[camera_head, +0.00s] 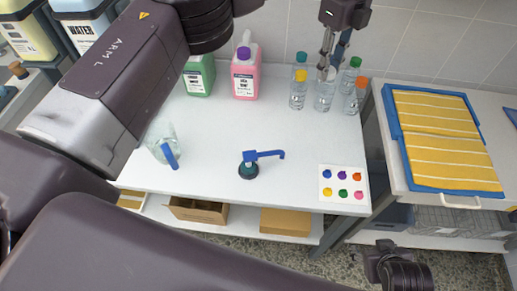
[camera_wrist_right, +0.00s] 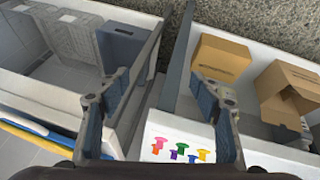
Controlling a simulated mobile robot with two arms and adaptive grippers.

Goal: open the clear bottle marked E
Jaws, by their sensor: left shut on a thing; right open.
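Several clear bottles stand at the back right of the white table in the head view. One clear bottle (camera_head: 323,98) is directly under my left gripper (camera_head: 325,66), which is shut on its top. The fingers hide its cap. Beside it stand a bottle with a teal cap (camera_head: 298,92), a bottle with an orange cap (camera_head: 355,98) and a green-capped bottle (camera_head: 350,75). I cannot read any letter E on them.
Green (camera_head: 199,78) and pink (camera_head: 244,80) jugs stand at the back. A blue tool on a black base (camera_head: 249,169) is mid-table; a clear beaker (camera_head: 160,140) is left. A card with coloured pieces (camera_head: 343,198) lies front right. A yellow towel (camera_head: 440,130) lies on the right counter.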

